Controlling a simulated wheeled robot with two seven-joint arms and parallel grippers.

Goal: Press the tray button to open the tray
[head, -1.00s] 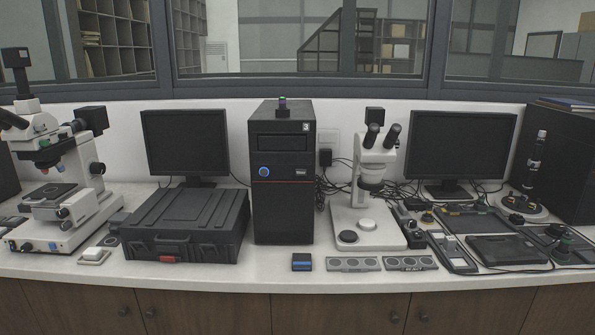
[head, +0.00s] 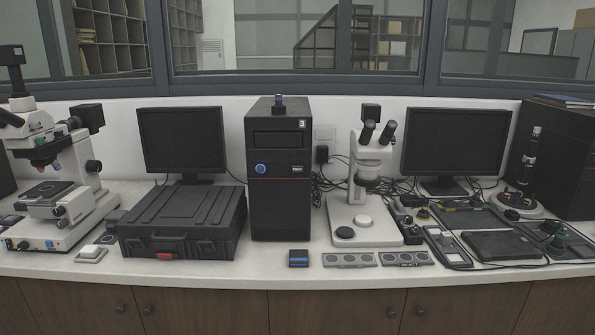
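A black tower (head: 280,205) with a "3" label stands upright at the middle of the counter. Its front has a wide dark panel (head: 279,139) near the top, flush with the face; whether this is the tray front I cannot tell. Below it at the left is a round blue-ringed button (head: 260,168). A separate white push button on a small base (head: 90,252) sits at the front left of the counter. No drawer stands out from the tower. Neither of my grippers is in view.
A black hard case (head: 183,225) lies left of the tower. A white stereo microscope (head: 366,200) stands to its right. A small black and blue box (head: 299,258) and grey plates (head: 349,260) lie along the front edge. The counter directly before the tower is mostly clear.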

